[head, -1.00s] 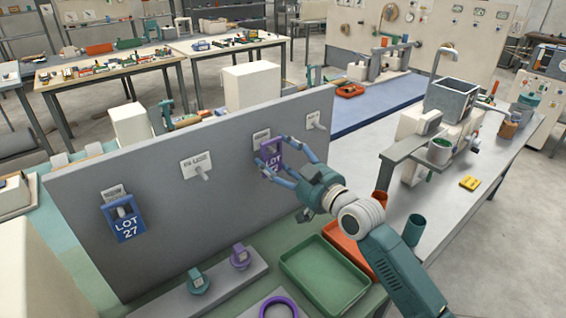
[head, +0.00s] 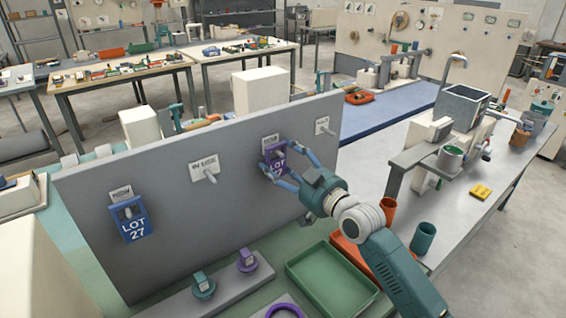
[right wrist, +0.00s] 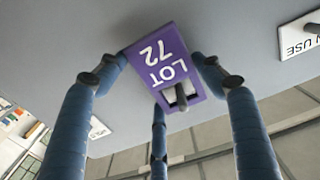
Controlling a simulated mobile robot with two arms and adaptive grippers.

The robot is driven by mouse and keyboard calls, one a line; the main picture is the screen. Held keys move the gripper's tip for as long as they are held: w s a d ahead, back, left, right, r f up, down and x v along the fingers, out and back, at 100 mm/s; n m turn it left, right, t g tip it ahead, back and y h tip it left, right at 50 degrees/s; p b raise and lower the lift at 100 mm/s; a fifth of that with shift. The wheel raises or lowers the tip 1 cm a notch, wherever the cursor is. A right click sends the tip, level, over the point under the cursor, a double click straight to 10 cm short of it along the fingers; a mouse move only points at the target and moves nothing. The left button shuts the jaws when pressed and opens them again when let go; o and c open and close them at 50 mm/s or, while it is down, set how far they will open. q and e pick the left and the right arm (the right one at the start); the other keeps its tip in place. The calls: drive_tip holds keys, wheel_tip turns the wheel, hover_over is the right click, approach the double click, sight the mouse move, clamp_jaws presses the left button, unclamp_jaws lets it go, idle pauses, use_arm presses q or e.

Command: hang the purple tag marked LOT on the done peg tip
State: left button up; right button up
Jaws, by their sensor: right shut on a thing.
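The purple tag (head: 274,166) marked LOT 72 is at the third peg from the left on the grey board, below a small label. My right gripper (head: 277,157) is shut on it, with fingers at its edges. In the right wrist view the purple tag (right wrist: 158,62) appears upside down, and a dark peg (right wrist: 181,98) shows in its slot, apparently sticking through. The label by this peg is too small or covered to read. A blue tag (head: 129,223) marked LOT 27 hangs on the far left peg. My left gripper is not in view.
A bare peg (head: 209,178) stands left of the purple tag; its label (right wrist: 300,36) ends in USE in the wrist view. Another bare peg (head: 328,131) is at the right.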

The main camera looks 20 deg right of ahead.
drive_tip(key=o, duration=1.2)
drive_tip(key=shift+o, duration=0.2)
drive_tip(key=shift+s, duration=0.15)
drive_tip(key=shift+s+d, duration=0.2)
drive_tip(key=shift+s, duration=0.1)
drive_tip(key=v, duration=1.1)
drive_tip(key=shift+s, duration=0.1)
